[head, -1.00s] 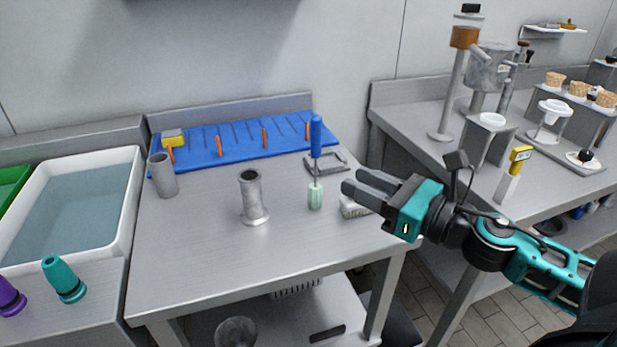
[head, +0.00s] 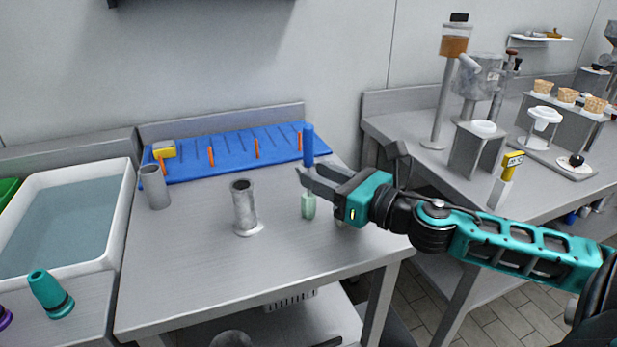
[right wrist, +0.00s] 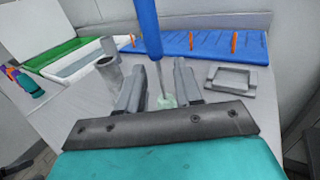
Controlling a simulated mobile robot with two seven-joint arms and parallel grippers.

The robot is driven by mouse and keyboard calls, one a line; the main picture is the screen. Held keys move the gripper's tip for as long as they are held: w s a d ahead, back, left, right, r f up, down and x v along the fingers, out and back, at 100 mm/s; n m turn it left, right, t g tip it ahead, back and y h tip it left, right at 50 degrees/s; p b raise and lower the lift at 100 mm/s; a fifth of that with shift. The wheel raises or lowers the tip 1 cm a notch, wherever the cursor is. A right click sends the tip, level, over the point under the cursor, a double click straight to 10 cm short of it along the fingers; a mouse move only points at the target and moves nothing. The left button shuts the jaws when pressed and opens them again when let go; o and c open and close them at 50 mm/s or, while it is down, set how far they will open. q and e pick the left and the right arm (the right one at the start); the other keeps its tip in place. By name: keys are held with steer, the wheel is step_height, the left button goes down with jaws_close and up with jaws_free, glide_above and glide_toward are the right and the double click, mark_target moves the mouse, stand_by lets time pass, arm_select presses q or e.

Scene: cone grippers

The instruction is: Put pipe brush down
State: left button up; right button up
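The pipe brush stands upright on the steel table, with a blue handle (head: 309,145), a thin shaft and a pale green head (head: 308,206) at the bottom. My right gripper (head: 304,178) is level with the shaft, just below the handle. In the right wrist view its two fingers (right wrist: 158,85) are spread, with the brush's blue handle (right wrist: 148,25) and shaft in line with the gap between them. The fingers look clear of the shaft. Part of the shaft is hidden behind a finger in the head view. My left gripper is not in view.
A grey metal pipe with a flange (head: 244,208) stands left of the brush, and a grey cylinder (head: 155,187) stands farther left. A blue mat (head: 230,153) with orange pegs lies at the back. A grey frame (right wrist: 231,80) lies right of the brush. The table's front is clear.

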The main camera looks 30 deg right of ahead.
steer(key=shift+f+x, duration=0.15)
steer(key=shift+x, duration=1.15)
steer(key=shift+f+x, duration=0.1)
steer(key=shift+x, duration=1.15)
steer(key=shift+a, duration=0.1)
jaws_close()
